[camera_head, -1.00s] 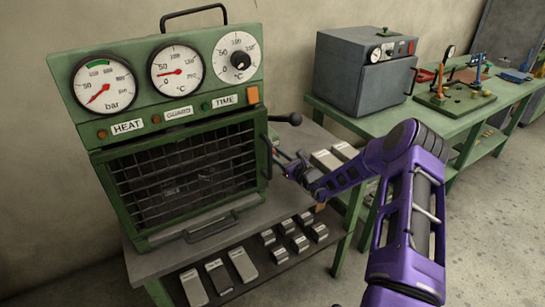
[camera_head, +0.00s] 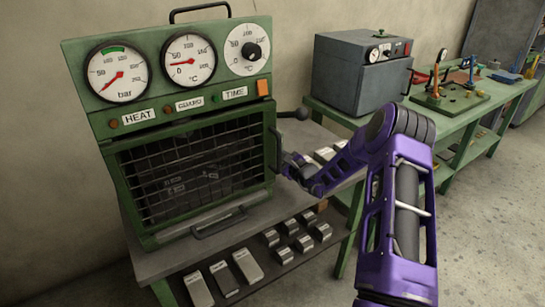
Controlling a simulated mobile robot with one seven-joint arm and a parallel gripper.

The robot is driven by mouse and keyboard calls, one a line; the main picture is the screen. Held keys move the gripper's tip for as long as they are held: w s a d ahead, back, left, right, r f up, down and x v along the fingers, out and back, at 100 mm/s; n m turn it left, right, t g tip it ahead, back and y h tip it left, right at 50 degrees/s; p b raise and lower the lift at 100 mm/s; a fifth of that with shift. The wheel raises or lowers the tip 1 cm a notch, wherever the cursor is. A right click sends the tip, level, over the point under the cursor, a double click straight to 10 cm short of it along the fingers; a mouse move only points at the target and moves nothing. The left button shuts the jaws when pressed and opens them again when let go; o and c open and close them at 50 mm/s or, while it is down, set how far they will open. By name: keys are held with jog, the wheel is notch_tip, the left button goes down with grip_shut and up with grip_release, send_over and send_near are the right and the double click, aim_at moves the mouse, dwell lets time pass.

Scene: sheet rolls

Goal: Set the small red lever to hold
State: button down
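The green press (camera_head: 85,130) stands on a grey bench, with gauges and the HEAT, GUARD and TIME labels on its front. I cannot make out a small red lever on it or any hold marking. A dark lever with a black ball knob (camera_head: 301,114) sticks out from its right side. My purple arm reaches in from the lower right. My gripper (camera_head: 287,163) is beside the press's right side, below the black knob and close to the dark vertical handle (camera_head: 277,150). Its fingertips are small and dark, so their opening and any contact are unclear.
A barred guard (camera_head: 190,175) covers the press front. Several metal blocks (camera_head: 248,264) lie on a lower shelf. A grey oven (camera_head: 345,80) and a fixture board with coloured levers (camera_head: 455,103) stand on the green bench behind. Open floor is at right.

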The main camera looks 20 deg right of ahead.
jog(key=shift+f, duration=0.1)
dwell(0.4)
jog(key=c, duration=0.6)
grip_release()
jog(key=shift+s, duration=0.1)
jog(key=v, duration=1.7)
jog(key=shift+s, duration=0.1)
